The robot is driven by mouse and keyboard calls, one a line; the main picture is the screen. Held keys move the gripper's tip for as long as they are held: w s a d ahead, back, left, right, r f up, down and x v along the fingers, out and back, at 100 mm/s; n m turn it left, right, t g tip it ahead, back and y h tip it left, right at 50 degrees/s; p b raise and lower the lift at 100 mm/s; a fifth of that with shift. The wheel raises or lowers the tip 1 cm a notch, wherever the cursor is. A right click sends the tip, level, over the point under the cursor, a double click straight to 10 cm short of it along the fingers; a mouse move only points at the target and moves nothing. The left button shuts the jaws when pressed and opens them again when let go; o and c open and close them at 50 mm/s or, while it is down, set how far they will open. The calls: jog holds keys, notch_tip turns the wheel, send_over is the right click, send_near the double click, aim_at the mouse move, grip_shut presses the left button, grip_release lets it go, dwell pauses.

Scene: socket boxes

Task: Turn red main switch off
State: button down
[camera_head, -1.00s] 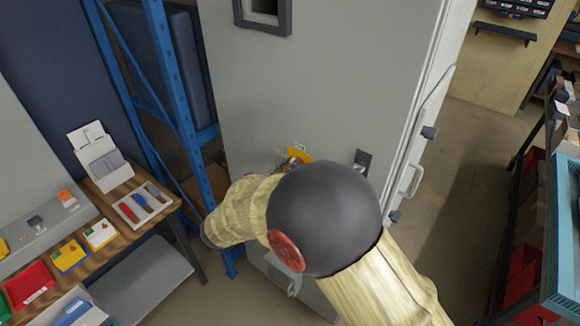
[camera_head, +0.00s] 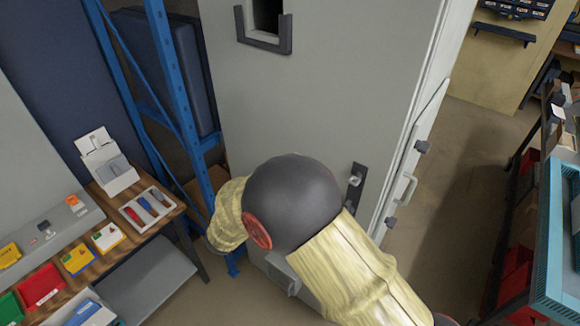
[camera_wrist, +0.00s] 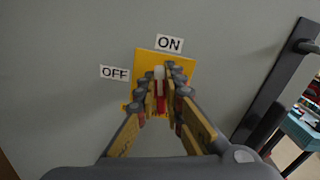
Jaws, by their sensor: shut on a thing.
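The red main switch (camera_wrist: 161,104) shows in the wrist view as a red handle with a white tip, on a yellow plate (camera_wrist: 145,60) on the grey cabinet. The handle stands upright in the picture, its white tip toward the ON label (camera_wrist: 169,43). The OFF label (camera_wrist: 115,72) is left of the plate. My gripper (camera_wrist: 160,82) is shut on the switch handle, one finger on each side, hiding part of it. In the head view my arm covers the switch and my gripper.
The grey cabinet (camera_head: 325,90) has a dark handle (camera_head: 355,187) right of my arm. A blue rack frame (camera_head: 175,80) stands close on the left. A wooden bench (camera_head: 160,222) with coloured boxes is at the left. Open floor (camera_head: 455,190) lies to the right.

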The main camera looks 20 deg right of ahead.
jog(key=shift+w+a+f+n+p, duration=0.15)
jog(key=shift+f+n+p, duration=0.1)
jog(key=shift+n+p, duration=2.5)
jog(key=shift+w+a+f+n+p, duration=0.1)
jog(key=shift+w+f+n+p, duration=0.15)
jog(key=shift+n+p, duration=2.45)
jog(key=shift+w+a+f+n+p, duration=0.15)
jog(key=shift+f+n+p, duration=0.15)
jog(key=shift+n+p, duration=2.4)
jog(key=shift+m+p, duration=0.45)
jog(key=shift+p, duration=0.1)
jog(key=c, duration=1.9)
grip_release()
